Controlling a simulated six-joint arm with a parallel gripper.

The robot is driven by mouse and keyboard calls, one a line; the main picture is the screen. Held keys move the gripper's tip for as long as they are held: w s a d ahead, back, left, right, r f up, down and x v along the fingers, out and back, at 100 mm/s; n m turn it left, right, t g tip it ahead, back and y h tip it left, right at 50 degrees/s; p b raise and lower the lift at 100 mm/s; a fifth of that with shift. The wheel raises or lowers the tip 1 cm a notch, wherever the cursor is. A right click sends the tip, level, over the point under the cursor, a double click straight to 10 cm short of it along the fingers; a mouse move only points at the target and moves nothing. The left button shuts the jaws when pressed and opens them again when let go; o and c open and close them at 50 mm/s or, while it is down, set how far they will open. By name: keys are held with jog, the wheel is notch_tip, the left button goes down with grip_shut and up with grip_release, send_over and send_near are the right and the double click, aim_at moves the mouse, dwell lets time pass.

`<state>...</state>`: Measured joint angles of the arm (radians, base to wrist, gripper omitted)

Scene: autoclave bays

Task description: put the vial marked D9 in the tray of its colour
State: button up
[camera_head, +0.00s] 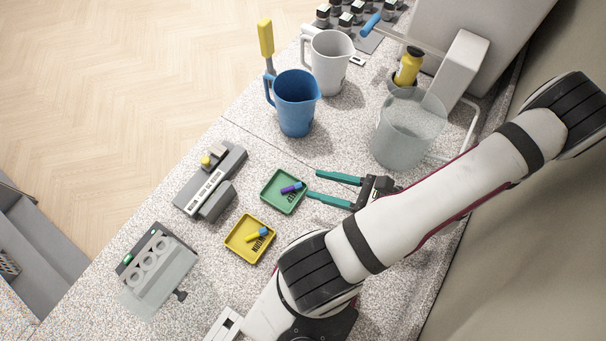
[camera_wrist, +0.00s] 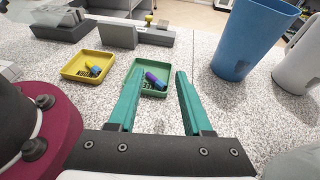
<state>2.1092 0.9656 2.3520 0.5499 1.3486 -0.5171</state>
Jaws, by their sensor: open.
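A green tray (camera_head: 270,203) holds a vial with purple and blue parts (camera_head: 292,188). A yellow tray (camera_head: 233,246) holds a vial with blue and yellow parts (camera_head: 258,234). Both trays carry dark lettering too small to read. I cannot read D9 on any vial. My gripper (camera_head: 314,185) is open, with teal fingers pointing left, and its tips are just right of the green tray. In the wrist view nothing is between the fingers (camera_wrist: 160,72); the green tray (camera_wrist: 160,64) lies just beyond them, with the yellow tray (camera_wrist: 75,75) to the left.
A blue jug (camera_head: 295,105), a white jug (camera_head: 330,65) and a clear beaker (camera_head: 408,130) stand behind my gripper. A grey device with a yellow knob (camera_head: 210,185) and a rack with round holes (camera_head: 150,265) stand to the left. Bare counter surrounds the trays.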

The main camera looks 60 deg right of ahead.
jog(key=w+a+r+n+g+y, duration=0.35)
jog(key=a+r+n+g, duration=0.2)
jog(key=n, duration=0.35)
jog(key=w+a+r+n+g+y, duration=0.3)
jog(key=w+a+r+n+g, duration=0.15)
jog(key=a+n+g, duration=0.3)
jog(key=s+a+r+n+g+h, duration=0.1)
jog(key=s+a+r+n+h, duration=0.2)
jog(key=n, duration=0.9)
jog(key=a+r+h, duration=0.3)
jog(key=a+h, duration=0.1)
jog(key=a, duration=0.1)
jog(key=shift+s+r, duration=0.2)
jog(key=shift+s, duration=0.2)
